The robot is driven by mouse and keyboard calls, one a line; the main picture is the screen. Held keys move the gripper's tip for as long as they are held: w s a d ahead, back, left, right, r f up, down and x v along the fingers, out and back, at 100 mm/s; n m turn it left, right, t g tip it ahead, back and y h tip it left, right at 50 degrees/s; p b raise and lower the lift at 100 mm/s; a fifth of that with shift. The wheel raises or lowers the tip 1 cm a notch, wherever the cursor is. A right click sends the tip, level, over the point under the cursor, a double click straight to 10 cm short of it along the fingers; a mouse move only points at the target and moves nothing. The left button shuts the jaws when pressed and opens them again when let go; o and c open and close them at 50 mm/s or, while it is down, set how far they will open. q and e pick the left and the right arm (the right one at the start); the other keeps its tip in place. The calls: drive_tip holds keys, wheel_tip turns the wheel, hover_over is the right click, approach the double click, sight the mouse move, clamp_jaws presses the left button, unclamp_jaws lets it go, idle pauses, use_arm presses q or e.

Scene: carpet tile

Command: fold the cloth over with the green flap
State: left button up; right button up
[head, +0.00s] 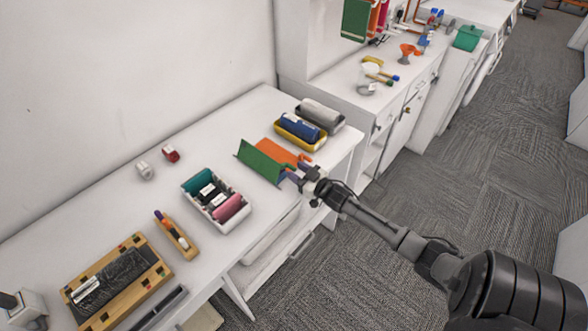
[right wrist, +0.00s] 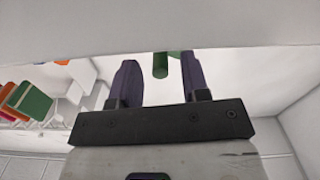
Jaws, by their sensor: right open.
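The cloth lies near the front edge of the white counter in the head view. Its green flap (head: 260,163) is raised at a tilt, and its orange part (head: 284,152) lies beside it toward the back right. My right gripper (head: 297,178) is at the counter's front edge, at the right end of the green flap. In the right wrist view my right gripper (right wrist: 160,78) is open, with a green rod-like end (right wrist: 160,64) showing between its fingers; I cannot tell whether they touch it. My left gripper is in neither view.
On the counter (head: 120,195), a tray of rolls (head: 231,225) stands left of the cloth. A yellow tray (head: 289,135) with a blue roll stands behind it. A wooden frame (head: 151,251) lies front left. Carpeted floor is open at right.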

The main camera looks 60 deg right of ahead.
drive_tip(key=shift+w+d, duration=0.1)
drive_tip(key=shift+w, duration=0.7)
clamp_jaws()
